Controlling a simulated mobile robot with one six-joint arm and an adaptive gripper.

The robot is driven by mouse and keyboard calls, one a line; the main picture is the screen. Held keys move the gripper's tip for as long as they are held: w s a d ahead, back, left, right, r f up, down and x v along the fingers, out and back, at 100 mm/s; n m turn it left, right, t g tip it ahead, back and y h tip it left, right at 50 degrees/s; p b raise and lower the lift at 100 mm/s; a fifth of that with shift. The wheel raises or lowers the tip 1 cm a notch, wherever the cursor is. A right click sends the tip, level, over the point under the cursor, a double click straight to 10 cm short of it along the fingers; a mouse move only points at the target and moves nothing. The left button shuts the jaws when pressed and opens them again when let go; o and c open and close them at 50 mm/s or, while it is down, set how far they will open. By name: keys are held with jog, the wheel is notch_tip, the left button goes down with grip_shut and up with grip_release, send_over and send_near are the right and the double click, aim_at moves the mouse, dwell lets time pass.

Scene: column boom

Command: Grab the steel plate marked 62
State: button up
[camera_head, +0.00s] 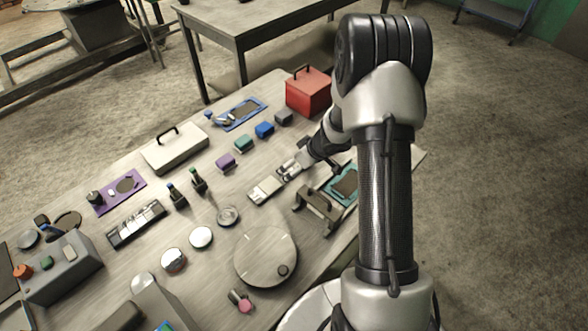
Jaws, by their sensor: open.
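My gripper (284,176) is open, low over the middle of the table. Just off its fingertips lies a pale, flat rectangular piece (264,191). I cannot tell whether they touch. No number 62 is legible anywhere, so I cannot tell which thing is the marked steel plate. Several round metal-looking pieces lie to the left of the gripper: a ringed one (228,215), a pale disc (201,237) and a shiny one (174,260). My arm hides part of the table's right side.
A brown bracket-like stand (318,208) and a teal tray (344,186) are close right of the gripper. A large round turntable (262,252) is in front. Small purple (225,162), teal (243,143) and blue (264,129) blocks lie behind, with a red box (308,92).

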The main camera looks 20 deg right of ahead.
jog(key=shift+r, duration=0.1)
jog(key=c, duration=2)
jog(key=shift+r, duration=0.15)
